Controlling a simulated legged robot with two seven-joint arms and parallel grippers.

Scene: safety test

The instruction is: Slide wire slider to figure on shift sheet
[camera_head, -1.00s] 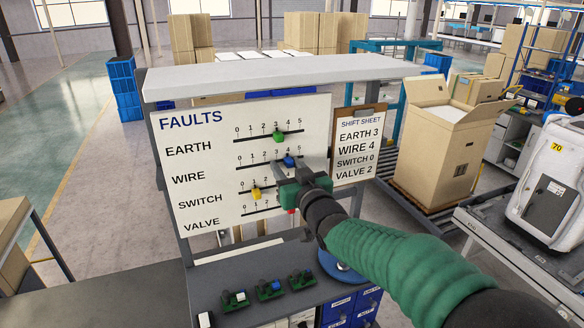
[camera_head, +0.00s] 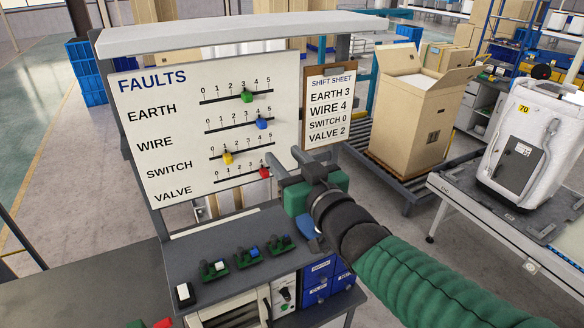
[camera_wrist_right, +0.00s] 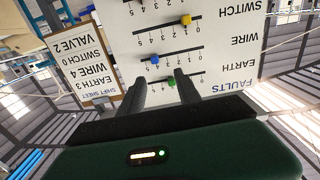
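The white FAULTS board (camera_head: 190,135) has several slider rows. The blue wire slider (camera_head: 261,123) sits at about 4, and it also shows in the wrist view (camera_wrist_right: 153,59). The green earth slider (camera_head: 247,96) is at about 3, the yellow switch slider (camera_head: 227,158) near 1, and the red valve slider (camera_head: 264,172) near 4. The shift sheet (camera_head: 329,105) reads earth 3, wire 4, switch 0, valve 2. My right gripper (camera_head: 290,158) is open and empty, apart from the blue slider, at the board's lower right. Its spread fingers show in the wrist view (camera_wrist_right: 161,84). My left gripper is not in view.
A shelf (camera_head: 230,35) overhangs the board. Small green devices (camera_head: 248,256) lie on the desk below, with blue drawers (camera_head: 318,280) at its right. An open cardboard box (camera_head: 411,125) stands to the right on a conveyor.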

